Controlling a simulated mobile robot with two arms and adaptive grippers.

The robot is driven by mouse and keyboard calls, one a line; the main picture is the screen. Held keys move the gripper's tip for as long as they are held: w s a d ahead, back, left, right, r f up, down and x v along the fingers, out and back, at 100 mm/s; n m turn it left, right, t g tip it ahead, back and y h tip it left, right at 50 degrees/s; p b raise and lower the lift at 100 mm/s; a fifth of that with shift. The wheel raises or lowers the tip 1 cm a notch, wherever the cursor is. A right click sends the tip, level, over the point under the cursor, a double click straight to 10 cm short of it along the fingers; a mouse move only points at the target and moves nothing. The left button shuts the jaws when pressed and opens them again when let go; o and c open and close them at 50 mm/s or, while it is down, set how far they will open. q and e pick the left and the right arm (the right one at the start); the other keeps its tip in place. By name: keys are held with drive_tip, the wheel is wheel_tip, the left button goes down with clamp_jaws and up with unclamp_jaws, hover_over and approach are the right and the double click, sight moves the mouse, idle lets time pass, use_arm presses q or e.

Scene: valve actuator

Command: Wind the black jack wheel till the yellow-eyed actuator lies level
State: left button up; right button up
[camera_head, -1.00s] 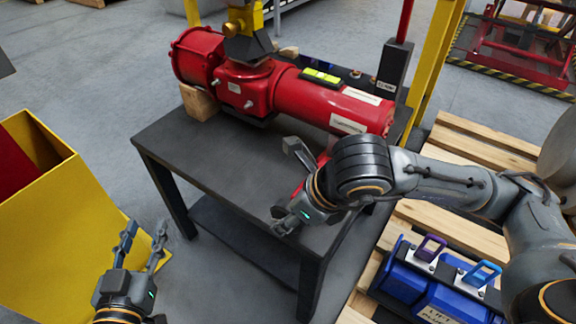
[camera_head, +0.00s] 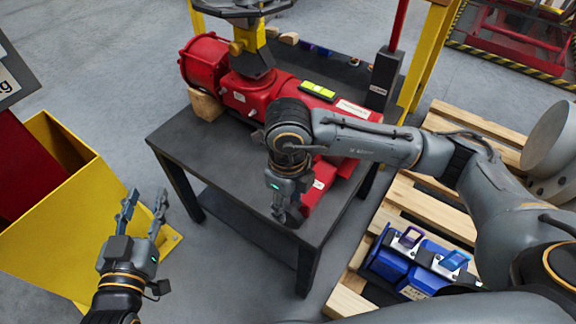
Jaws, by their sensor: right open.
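The red actuator (camera_head: 246,92) lies across the black table (camera_head: 190,150), with a yellow-green level strip (camera_head: 318,91) on top. A yellow bracket (camera_head: 246,42) rises from it to a dark wheel (camera_head: 235,10), cut off by the top edge. I cannot tell if this is the jack wheel, or whether the actuator is level. A red part (camera_head: 318,188) shows near the table's front right, mostly hidden by my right arm. My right gripper (camera_head: 287,214) is open, pointing down beside it; its fingertips are small and partly hidden. My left gripper (camera_head: 146,200) is open and empty, left of the table.
A wooden block (camera_head: 206,104) supports the actuator's left end. A yellow bin (camera_head: 60,215) stands at the left. A blue case (camera_head: 405,268) with purple and blue handles rests on the wooden pallet (camera_head: 350,300) at the right. A black post (camera_head: 383,78) stands behind the actuator.

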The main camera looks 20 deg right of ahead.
sight(288, 208)
use_arm(q)
drive_tip(key=shift+r+p, duration=0.6)
drive_tip(key=shift+r, duration=0.15)
use_arm(e)
wheel_tip(288, 208, up, 9)
